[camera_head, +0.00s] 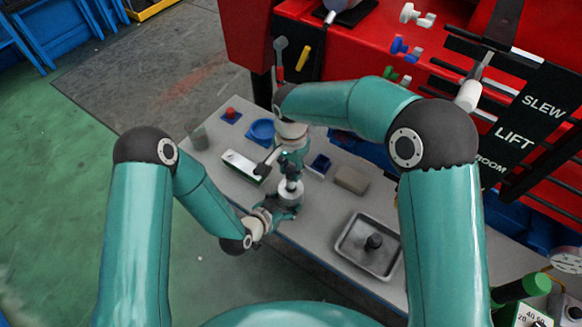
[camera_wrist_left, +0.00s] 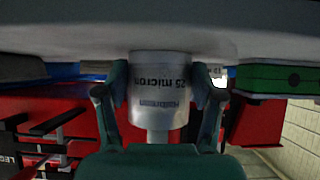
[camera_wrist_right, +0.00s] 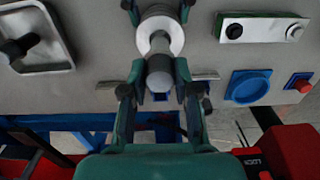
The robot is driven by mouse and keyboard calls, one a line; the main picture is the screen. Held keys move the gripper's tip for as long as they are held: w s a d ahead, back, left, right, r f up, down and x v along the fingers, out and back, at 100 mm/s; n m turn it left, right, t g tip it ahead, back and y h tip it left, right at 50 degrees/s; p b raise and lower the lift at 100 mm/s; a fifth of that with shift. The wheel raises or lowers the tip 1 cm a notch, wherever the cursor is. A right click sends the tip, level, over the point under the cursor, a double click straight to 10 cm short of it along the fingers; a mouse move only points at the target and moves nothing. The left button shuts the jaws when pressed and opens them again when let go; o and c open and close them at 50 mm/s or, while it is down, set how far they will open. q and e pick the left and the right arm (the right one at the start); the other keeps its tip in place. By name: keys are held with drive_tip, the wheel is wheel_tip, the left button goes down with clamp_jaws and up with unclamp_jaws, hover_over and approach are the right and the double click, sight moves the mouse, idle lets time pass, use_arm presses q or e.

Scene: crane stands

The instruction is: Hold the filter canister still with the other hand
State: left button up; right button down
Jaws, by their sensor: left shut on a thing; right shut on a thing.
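The filter canister (camera_head: 290,192) stands on the grey bench near its front edge. In the left wrist view the silver canister (camera_wrist_left: 160,90) shows black lettering, "25 micron". My left gripper (camera_head: 284,205) is shut around its side, with one finger on each side in the left wrist view (camera_wrist_left: 160,115). My right gripper (camera_head: 291,160) is above it. In the right wrist view my right gripper (camera_wrist_right: 160,85) is shut on a grey round-ended piece (camera_wrist_right: 160,68) that rises from the white ring on the canister's top. Finger contact there is partly hidden.
A metal tray (camera_head: 345,247) with a black knob lies to the right. A white-green panel (camera_head: 243,165), blue round dish (camera_head: 262,131) and red button (camera_head: 230,113) are left. Red machinery (camera_head: 350,60) stands behind.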

drive_tip(key=shift+f, duration=3)
drive_tip(key=c, duration=0.8)
unclamp_jaws()
drive_tip(key=shift+r, duration=0.1)
drive_tip(key=shift+r, duration=2.45)
wheel_tip(320, 180, up, 12)
drive_tip(key=shift+f, duration=0.1)
use_arm(q)
drive_tip(key=o, duration=1.5)
drive_tip(key=shift+c, duration=0.2)
